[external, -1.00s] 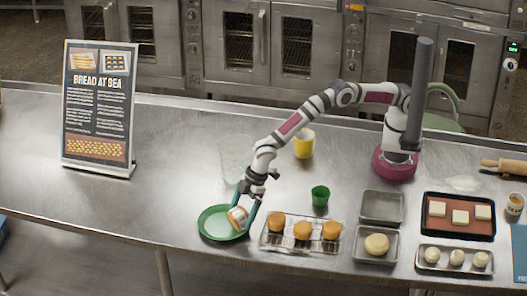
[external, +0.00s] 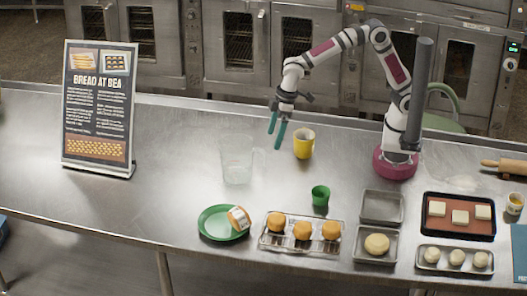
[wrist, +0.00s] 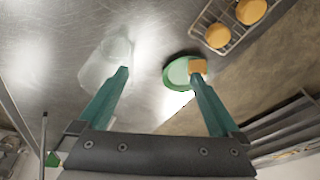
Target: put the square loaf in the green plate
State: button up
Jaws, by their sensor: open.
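The green plate (external: 212,226) lies on the steel counter left of the wire rack. The square loaf (external: 239,218), orange-brown with a pale patterned face, rests tilted on the plate's right side, at the rim. In the wrist view the loaf (wrist: 198,66) shows at the right of the plate (wrist: 176,74), partly behind a fingertip. My gripper (external: 276,137) is open and empty, high above the counter, up and to the right of the plate in the external view. Nothing is between its green fingers (wrist: 160,74).
A clear jug (external: 236,165) stands behind the plate. A yellow mug (external: 304,144) and a green cup (external: 320,195) stand to the right. A wire rack (external: 290,245) with three round buns sits beside the plate. Metal trays fill the right; the counter's left middle is clear.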

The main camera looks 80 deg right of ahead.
jog(key=s+d+r+m+g, duration=0.1)
jog(key=s+d+m, duration=0.2)
jog(key=s+d, duration=0.45)
jog(key=s+d+r+m, duration=0.2)
jog(key=s+d+m, duration=0.1)
jog(key=s+d, duration=0.45)
jog(key=s+d+f+m+g, duration=0.1)
jog(key=s+d+f+m, duration=0.2)
jog(key=s, duration=0.8)
jog(key=shift+s+d+m+g, duration=0.35)
jog(key=shift+d+m, duration=0.25)
jog(key=shift+d, duration=0.4)
